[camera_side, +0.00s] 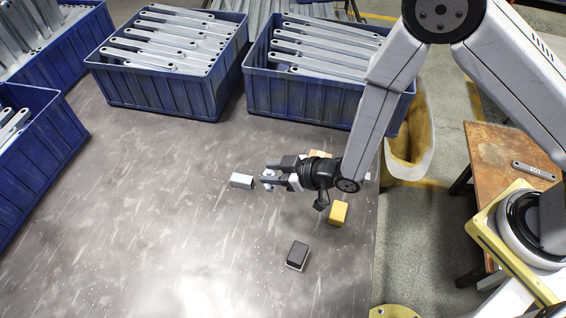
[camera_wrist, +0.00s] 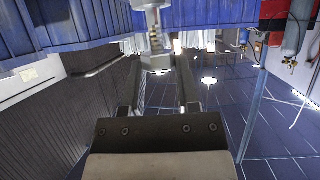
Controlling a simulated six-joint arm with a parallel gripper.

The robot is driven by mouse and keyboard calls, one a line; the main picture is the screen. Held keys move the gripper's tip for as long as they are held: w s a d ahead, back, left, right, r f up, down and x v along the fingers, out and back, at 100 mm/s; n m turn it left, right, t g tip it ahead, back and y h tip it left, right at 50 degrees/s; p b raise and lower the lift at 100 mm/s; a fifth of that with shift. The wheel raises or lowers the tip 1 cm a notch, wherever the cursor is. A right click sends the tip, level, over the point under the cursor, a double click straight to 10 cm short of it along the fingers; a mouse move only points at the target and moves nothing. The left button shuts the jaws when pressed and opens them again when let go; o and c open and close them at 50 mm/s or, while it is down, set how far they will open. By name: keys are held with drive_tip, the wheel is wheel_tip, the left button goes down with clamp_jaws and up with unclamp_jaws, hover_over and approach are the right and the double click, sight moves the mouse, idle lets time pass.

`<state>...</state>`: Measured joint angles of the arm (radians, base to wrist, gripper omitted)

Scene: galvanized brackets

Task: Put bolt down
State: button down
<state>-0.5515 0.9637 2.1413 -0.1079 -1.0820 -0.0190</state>
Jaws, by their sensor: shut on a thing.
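My gripper (camera_side: 269,178) points left over the grey metal table (camera_side: 170,200). It is shut on a small, shiny bolt (camera_side: 267,175), held between its fingertips. In the wrist view the two dark fingers of my gripper (camera_wrist: 158,75) stand on either side of the silvery bolt (camera_wrist: 155,40). The bolt looks upright there, and its lower end is partly lost between the fingers. I cannot tell how high above the table it is held.
A pale grey block (camera_side: 242,181) lies just left of the fingertips. A yellow block (camera_side: 338,213), a black block (camera_side: 297,254) and a tan block (camera_side: 319,153) are nearby. Blue crates (camera_side: 170,90) of brackets line the back and left. The table's lower left is clear.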

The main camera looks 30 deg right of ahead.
drive_tip(key=s+a+n+g+y, duration=0.3)
drive_tip(key=s+a, duration=0.3)
drive_tip(key=s, duration=0.4)
drive_tip(key=shift+s+r+n, duration=0.2)
drive_tip(key=shift+s+n, duration=0.2)
drive_tip(key=shift+a, duration=0.1)
drive_tip(key=w+a+f, duration=0.8)
drive_tip(key=w+f, duration=0.1)
drive_tip(key=w, duration=0.1)
drive_tip(key=shift+w+a+f, duration=0.15)
drive_tip(key=shift+w+a, duration=0.05)
drive_tip(key=shift+w, duration=0.05)
drive_tip(key=shift+w+a+f, duration=0.15)
drive_tip(key=shift+w+f, duration=0.05)
drive_tip(key=shift+f, duration=1.65)
drive_tip(key=shift+f, duration=0.1)
